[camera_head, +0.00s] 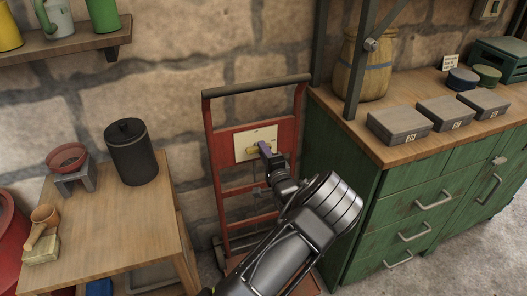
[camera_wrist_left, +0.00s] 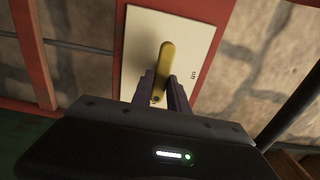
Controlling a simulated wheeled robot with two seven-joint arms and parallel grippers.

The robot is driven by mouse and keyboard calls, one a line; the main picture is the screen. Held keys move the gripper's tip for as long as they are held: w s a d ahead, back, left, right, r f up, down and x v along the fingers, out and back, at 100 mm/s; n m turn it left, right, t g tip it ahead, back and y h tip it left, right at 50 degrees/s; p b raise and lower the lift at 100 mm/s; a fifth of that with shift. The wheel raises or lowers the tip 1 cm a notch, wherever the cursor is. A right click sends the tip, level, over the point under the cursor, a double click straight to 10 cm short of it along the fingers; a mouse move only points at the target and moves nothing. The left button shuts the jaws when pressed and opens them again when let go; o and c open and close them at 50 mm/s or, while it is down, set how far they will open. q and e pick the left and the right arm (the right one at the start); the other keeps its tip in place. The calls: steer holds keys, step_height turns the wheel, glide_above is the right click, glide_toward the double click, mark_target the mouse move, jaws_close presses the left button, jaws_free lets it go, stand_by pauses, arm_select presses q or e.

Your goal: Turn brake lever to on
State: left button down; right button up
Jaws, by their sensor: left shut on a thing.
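The brake lever is a yellow handle on a cream plate (camera_head: 243,143) fixed to a red hand truck (camera_head: 213,158). In the left wrist view the lever (camera_wrist_left: 167,62) stands nearly upright, tilted slightly right, on the plate (camera_wrist_left: 143,30). Small dark lettering shows at the plate's right side. My left gripper (camera_head: 264,148) reaches up to the plate. In the left wrist view its fingers (camera_wrist_left: 163,88) are closed on the lever's lower part. In the head view the gripper hides part of the lever. My right gripper is in neither view.
A green cabinet (camera_head: 375,213) with a wooden top stands close on the right, with grey boxes on it. A wooden table (camera_head: 105,225) at left bears a black canister (camera_head: 131,155) and a red bowl (camera_head: 67,156). A stone wall is behind the truck.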

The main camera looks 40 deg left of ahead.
arm_select(q)
steer(key=c, duration=1.3)
jaws_free()
steer(key=shift+d, duration=0.15)
steer(key=v, duration=0.7)
steer(key=shift+s+d, duration=0.2)
steer(key=shift+d, duration=0.05)
